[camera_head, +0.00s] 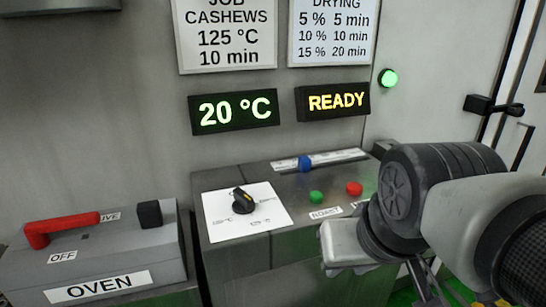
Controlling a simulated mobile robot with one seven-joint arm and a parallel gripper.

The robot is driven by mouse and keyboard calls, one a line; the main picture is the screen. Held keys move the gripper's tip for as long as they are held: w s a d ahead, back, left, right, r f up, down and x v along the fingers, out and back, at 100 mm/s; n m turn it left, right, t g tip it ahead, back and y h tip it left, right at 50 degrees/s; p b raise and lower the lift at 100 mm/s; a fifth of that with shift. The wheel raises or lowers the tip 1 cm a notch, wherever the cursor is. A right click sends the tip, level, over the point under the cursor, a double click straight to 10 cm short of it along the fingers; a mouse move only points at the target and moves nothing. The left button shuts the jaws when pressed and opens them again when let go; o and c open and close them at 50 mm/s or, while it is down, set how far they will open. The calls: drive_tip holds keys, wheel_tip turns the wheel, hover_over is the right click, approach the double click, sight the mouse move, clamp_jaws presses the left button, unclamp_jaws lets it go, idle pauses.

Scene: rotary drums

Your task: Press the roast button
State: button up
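A green button (316,197) sits on top of a grey control box (245,255), just behind a label (325,212) reading ROAST. A red button (354,188) is to its right; the label in front of it is mostly hidden by my arm. My gripper (428,287) shows only in part at the lower right, below my wrist, to the right of and apart from the green button in the picture. Its fingertips are not clearly visible, so its opening cannot be told.
A black knob (243,201) on a white dial plate and a blue slider (305,163) share the box. An oven box (100,265) with a red lever (62,228) stands left. Displays read 20 °C (234,111) and READY (334,102). A green lamp (388,78) is lit.

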clamp_jaws()
idle(1.3)
